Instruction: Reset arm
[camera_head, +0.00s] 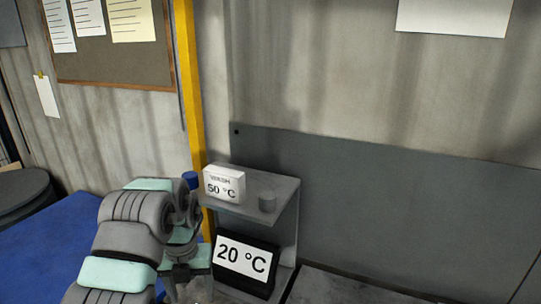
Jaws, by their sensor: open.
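My arm reaches in from the bottom left, in grey and pale green. My gripper (187,286) points down at the bottom edge of the view, just left of the black box with the "20 °C" label (245,262). It is open, and I see nothing held in it. Its fingertips are small and partly cut off by the frame edge.
A grey shelf (283,190) stands right of my arm. A yellow post (187,75) rises behind. A blue surface (45,255) lies left.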

